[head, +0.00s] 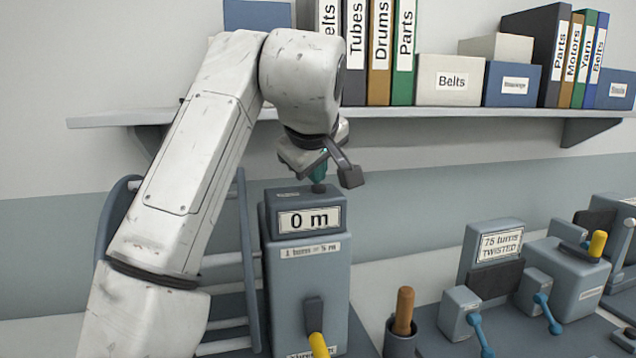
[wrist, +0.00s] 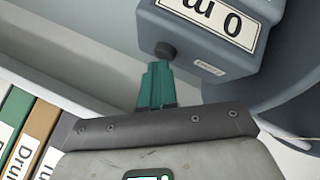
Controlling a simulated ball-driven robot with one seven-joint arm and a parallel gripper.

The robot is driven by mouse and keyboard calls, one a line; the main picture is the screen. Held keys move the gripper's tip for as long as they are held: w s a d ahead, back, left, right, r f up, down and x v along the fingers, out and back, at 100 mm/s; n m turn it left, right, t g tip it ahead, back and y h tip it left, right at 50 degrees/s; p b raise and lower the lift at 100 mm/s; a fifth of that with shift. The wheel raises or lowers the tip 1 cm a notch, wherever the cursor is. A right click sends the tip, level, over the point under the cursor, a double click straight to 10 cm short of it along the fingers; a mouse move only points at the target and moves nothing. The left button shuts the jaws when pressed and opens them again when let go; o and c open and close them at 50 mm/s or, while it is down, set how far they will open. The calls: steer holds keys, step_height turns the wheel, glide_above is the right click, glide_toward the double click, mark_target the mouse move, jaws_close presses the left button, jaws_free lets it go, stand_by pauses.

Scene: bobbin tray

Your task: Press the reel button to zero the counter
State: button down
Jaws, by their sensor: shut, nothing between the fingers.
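The reel counter (head: 336,275) is a grey box with a display plate (head: 311,220) reading "0 m"; the plate also shows upside down in the wrist view (wrist: 222,22). The dark round button (wrist: 166,50) is on the counter's housing, beside the plate in the wrist view. My gripper (head: 319,178) is above the top of the counter, its teal fingers shut with nothing between them. In the wrist view the fingertips (wrist: 157,68) meet the button's outline. I cannot tell whether they touch it or press it in.
A crank with a yellow handle (head: 318,344) projects from the counter's front. A brown-handled tool (head: 404,308) stands in a holder to the right, near machines with blue levers (head: 480,332). A shelf (head: 420,113) with binders and boxes runs behind my arm.

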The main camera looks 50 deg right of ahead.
steer(key=shift+s+d+f, duration=0.1)
steer(key=shift+d+f, duration=0.15)
steer(key=shift+f, duration=0.15)
steer(key=shift+w+d+r+p, duration=0.15)
steer(key=shift+w+r+p, duration=0.1)
steer(key=shift+r+p, duration=0.65)
steer(key=shift+d, duration=0.25)
